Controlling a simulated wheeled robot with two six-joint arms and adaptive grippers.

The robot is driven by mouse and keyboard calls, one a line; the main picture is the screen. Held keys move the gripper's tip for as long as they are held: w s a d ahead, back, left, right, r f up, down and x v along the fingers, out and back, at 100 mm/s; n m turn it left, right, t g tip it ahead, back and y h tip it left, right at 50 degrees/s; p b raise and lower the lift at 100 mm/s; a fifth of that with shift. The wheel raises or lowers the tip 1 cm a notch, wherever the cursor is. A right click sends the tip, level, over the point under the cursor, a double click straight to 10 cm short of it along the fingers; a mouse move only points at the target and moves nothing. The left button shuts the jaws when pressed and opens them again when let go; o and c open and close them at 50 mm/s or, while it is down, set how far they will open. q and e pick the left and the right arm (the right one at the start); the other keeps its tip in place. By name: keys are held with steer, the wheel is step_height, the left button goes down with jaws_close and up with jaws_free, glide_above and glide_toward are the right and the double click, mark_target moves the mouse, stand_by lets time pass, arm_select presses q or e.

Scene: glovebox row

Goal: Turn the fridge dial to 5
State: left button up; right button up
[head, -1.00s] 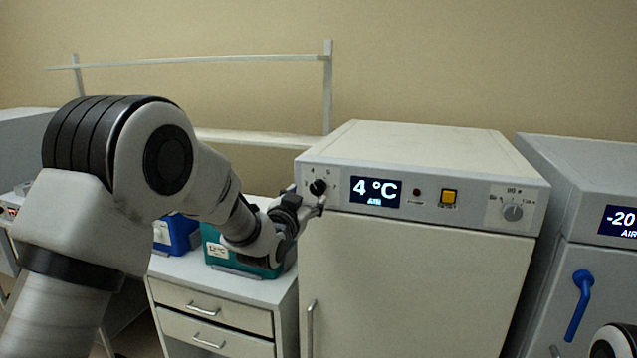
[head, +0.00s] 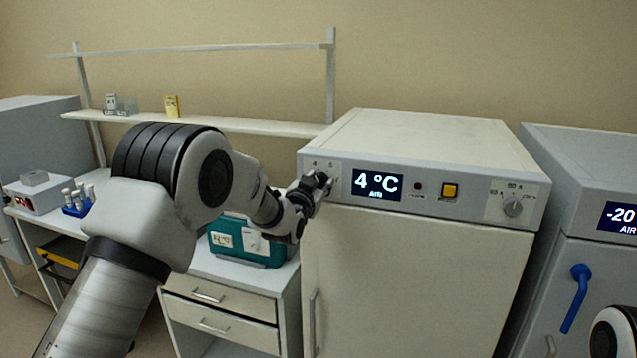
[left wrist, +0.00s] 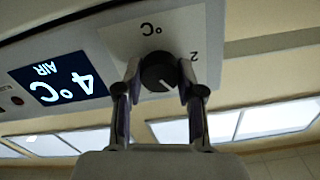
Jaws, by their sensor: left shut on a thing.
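The fridge (head: 420,270) is a white cabinet with a control panel along its top front. Its display (head: 377,184) reads 4 °C AIR. The black dial sits at the panel's left end; in the head view my gripper hides it. In the left wrist view the dial (left wrist: 158,72) shows upside down with a pale pointer line, and a "2" and "°C" are printed by it. My left gripper (head: 326,182) is shut on the dial, one finger on each side. My right gripper is not in view; a piece of my right arm shows at the lower right corner.
A yellow button (head: 450,190) and a grey knob (head: 513,207) are further right on the panel. A freezer reading -20 with a blue handle (head: 575,298) stands right. A teal box (head: 240,243) sits on the drawer unit left. A shelf (head: 200,124) runs behind.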

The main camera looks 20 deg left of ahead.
arm_select(q)
steer(key=shift+f+m+b, duration=0.15)
steer(key=shift+m+b, duration=0.65)
steer(key=shift+b, duration=0.25)
steer(key=m+b, duration=0.3)
steer(key=shift+f, duration=0.1)
steer(key=m+b, duration=0.4)
steer(key=shift+d+m, duration=0.1)
steer(key=shift+m, duration=0.2)
steer(key=shift+m+b, duration=0.8)
steer(key=shift+m, duration=0.5)
steer(key=shift+r, duration=0.2)
steer(key=o, duration=1.1)
steer(key=shift+o, duration=0.2)
